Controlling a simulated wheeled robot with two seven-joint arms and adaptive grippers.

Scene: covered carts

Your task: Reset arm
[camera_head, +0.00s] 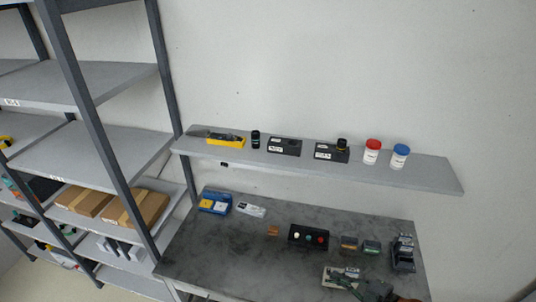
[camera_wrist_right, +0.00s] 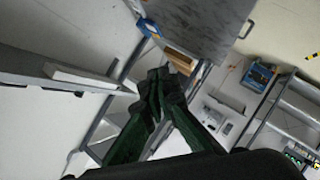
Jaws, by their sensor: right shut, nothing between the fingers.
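My right gripper (camera_head: 368,289) shows at the bottom right of the head view, in front of the near right part of the grey workbench (camera_head: 225,262). In the right wrist view its green fingers with dark tips (camera_wrist_right: 160,86) are together, with nothing between them. The gripper looks apart from the bench items, though its height above the bench is hard to judge. My left gripper is not in view.
A wall shelf (camera_head: 430,175) holds a yellow tool (camera_head: 226,140), dark boxes, a red-capped jar (camera_head: 372,151) and a blue-capped jar (camera_head: 400,156). The bench holds a blue box (camera_head: 215,202), a button box (camera_head: 308,236) and a dark device (camera_head: 403,254). A rack with cartons (camera_head: 135,207) stands left.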

